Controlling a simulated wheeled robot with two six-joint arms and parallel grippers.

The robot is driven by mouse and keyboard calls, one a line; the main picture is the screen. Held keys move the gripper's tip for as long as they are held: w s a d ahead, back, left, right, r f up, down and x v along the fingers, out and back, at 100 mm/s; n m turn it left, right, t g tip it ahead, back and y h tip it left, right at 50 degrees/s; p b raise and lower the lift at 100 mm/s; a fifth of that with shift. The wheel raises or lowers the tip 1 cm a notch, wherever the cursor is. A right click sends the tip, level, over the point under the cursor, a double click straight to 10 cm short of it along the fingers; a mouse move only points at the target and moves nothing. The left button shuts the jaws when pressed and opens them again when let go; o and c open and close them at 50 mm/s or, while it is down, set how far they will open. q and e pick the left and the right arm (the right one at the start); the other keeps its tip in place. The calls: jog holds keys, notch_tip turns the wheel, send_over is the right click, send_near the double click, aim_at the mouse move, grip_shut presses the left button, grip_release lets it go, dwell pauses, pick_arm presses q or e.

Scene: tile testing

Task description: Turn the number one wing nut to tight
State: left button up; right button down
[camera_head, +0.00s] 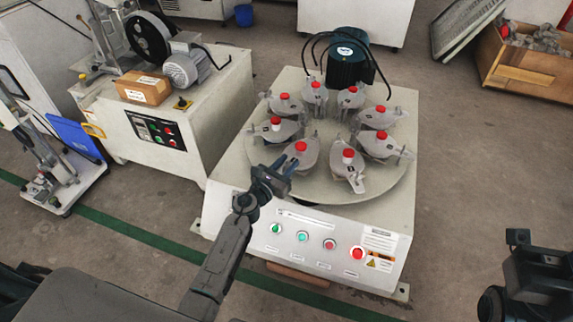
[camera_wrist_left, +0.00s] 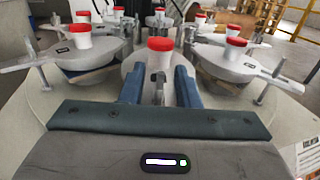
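Several grey clamp fixtures with red-topped white cups stand in a ring on the round plate (camera_head: 330,190) of the testing machine. Each has a small black label too small to read, so I cannot tell which wing nut is number one. My left gripper (camera_head: 285,166) is at the front-left fixture (camera_head: 301,157). In the left wrist view, its blue fingers (camera_wrist_left: 158,88) are apart, one on each side of an upright metal wing nut (camera_wrist_left: 159,92) in front of a red-topped cup (camera_wrist_left: 160,52). I see no clear finger contact. My right gripper's fingers do not show.
The machine's front panel (camera_head: 315,240) has several coloured buttons below the plate. A dark motor (camera_head: 348,68) with black cables stands behind the ring. A bench (camera_head: 160,120) with a cardboard box (camera_head: 143,88) is at the left. Neighbouring fixtures are close on both sides.

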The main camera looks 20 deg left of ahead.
pick_arm(q)
grip_shut()
